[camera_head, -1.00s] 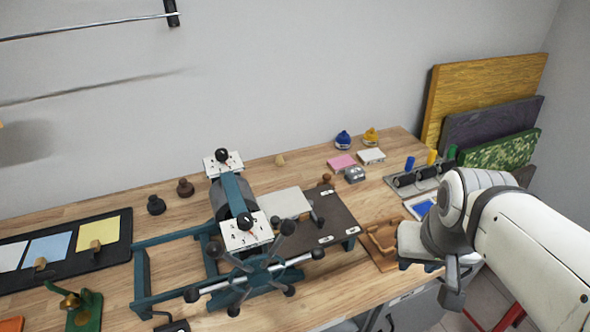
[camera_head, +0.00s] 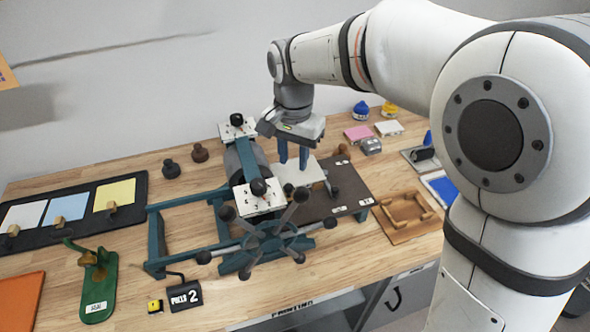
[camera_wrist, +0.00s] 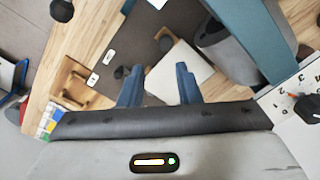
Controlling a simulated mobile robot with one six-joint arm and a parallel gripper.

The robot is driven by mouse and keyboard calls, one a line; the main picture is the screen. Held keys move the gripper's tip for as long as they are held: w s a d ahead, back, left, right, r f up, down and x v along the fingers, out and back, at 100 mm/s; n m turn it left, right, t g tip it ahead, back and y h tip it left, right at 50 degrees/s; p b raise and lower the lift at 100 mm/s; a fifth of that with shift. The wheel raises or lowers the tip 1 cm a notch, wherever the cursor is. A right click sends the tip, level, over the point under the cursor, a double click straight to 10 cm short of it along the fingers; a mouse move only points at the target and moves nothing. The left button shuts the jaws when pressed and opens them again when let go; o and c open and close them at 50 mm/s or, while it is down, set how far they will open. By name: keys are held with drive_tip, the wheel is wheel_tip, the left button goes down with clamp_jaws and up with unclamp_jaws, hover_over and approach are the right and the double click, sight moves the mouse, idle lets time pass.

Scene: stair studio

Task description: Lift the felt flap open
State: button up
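The felt flap appears to be the pale sheet (camera_head: 305,174) lying on the dark bed (camera_head: 350,187) of the press, beside the roller (camera_head: 247,165). It also shows in the wrist view (camera_wrist: 182,73). My gripper (camera_head: 293,164) is above the flap, pointing down, with two blue fingers apart and nothing visible between them. In the wrist view my gripper's fingers (camera_wrist: 159,68) overlap the flap's area; whether they touch it I cannot tell. Part of the flap is hidden behind the fingers in the head view.
The press's spoked wheel (camera_head: 268,240) stands in front. White dial plates (camera_head: 259,201) flank the roller. A wooden tray (camera_head: 408,215) lies right of the bed. Ink pads (camera_head: 358,132) and bottles (camera_head: 361,110) stand behind. A black card rack (camera_head: 140,213) is at left.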

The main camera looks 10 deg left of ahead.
sight(290, 186)
drive_tip(key=shift+a+f, duration=0.25)
drive_tip(key=shift+a, duration=0.3)
drive_tip(key=shift+f, duration=0.35)
wheel_tip(290, 186, down, 7)
drive_tip(key=shift+r+p, duration=0.1)
drive_tip(key=shift+p, duration=0.2)
drive_tip(key=shift+c, duration=0.3)
clamp_jaws()
drive_tip(key=shift+d, duration=0.1)
